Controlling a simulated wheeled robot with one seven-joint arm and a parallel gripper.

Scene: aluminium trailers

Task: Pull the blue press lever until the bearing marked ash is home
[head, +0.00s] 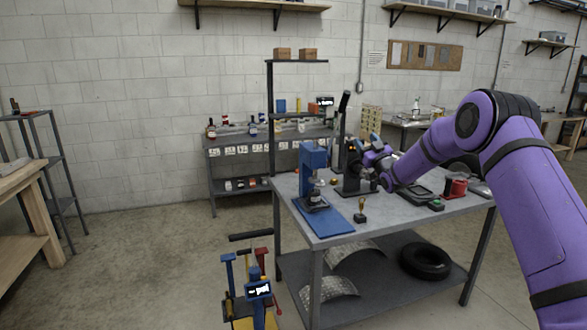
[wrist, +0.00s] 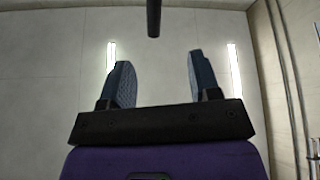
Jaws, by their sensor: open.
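The blue press (head: 313,165) stands on the work table, on a blue base plate (head: 330,222). A black press (head: 352,172) stands to its right. A dark upright lever with a thick grip (head: 343,102) rises between them; I cannot tell which press it joins. My gripper (head: 366,143) is by the black press, right of and below that grip. In the wrist view my gripper (wrist: 158,75) is open, with nothing between its blue-grey fingers. A dark rod end (wrist: 153,18) shows beyond the fingertips, apart from them. I cannot make out a bearing marked ash.
A small brass-topped stamp (head: 360,212) stands at the table's front edge (head: 400,225). A red item (head: 455,188) and dark trays (head: 420,194) lie to the right. A tyre (head: 425,262) lies on the lower shelf. A blue stand (head: 257,290) is on the floor in front.

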